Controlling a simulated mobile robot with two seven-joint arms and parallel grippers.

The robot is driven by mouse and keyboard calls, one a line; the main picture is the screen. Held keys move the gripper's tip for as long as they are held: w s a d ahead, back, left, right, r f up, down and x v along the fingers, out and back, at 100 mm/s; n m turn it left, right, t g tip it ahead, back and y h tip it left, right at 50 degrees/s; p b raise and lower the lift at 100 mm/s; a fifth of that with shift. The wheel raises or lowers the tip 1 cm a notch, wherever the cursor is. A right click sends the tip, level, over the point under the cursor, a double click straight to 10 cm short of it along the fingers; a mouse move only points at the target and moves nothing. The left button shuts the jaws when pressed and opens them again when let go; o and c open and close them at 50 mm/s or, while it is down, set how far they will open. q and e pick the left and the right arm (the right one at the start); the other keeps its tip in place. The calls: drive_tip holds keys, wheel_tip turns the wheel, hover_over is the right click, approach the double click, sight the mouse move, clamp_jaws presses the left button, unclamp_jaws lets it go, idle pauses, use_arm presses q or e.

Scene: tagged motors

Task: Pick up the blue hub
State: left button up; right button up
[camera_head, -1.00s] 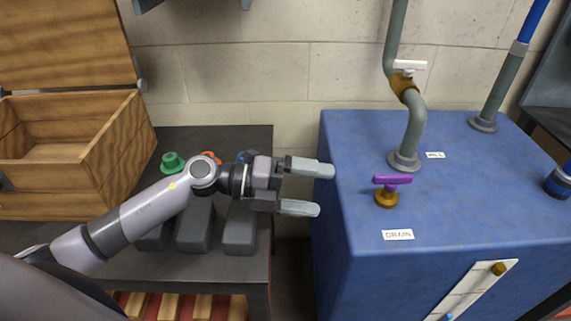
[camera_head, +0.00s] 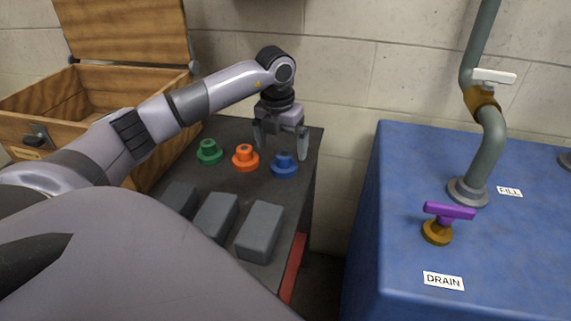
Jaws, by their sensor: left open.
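The blue hub (camera_head: 285,165) sits on the dark table top, at the right end of a row with an orange hub (camera_head: 245,158) and a green hub (camera_head: 209,152). It is a round flanged piece with a raised boss. My left gripper (camera_head: 281,152) points down just behind and above the blue hub, its two fingers apart, with nothing between them that I can make out. Whether the fingers touch the hub cannot be told. My right gripper is not in view.
Several grey blocks (camera_head: 260,232) lie in front of the hubs. An open wooden chest (camera_head: 100,95) stands at the left. A blue tank (camera_head: 400,220) with a purple-handled drain valve (camera_head: 438,226) and a pipe (camera_head: 487,150) stands right, across a gap.

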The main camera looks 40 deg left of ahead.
sight(284, 154)
use_arm(q)
drive_tip(key=f, duration=0.4)
drive_tip(key=shift+w+d+f+b, duration=0.1)
drive_tip(key=shift+w+f+b, duration=0.2)
drive_tip(key=shift+f, duration=0.05)
drive_tip(key=shift+r, duration=0.15)
drive_tip(key=c, duration=1.5)
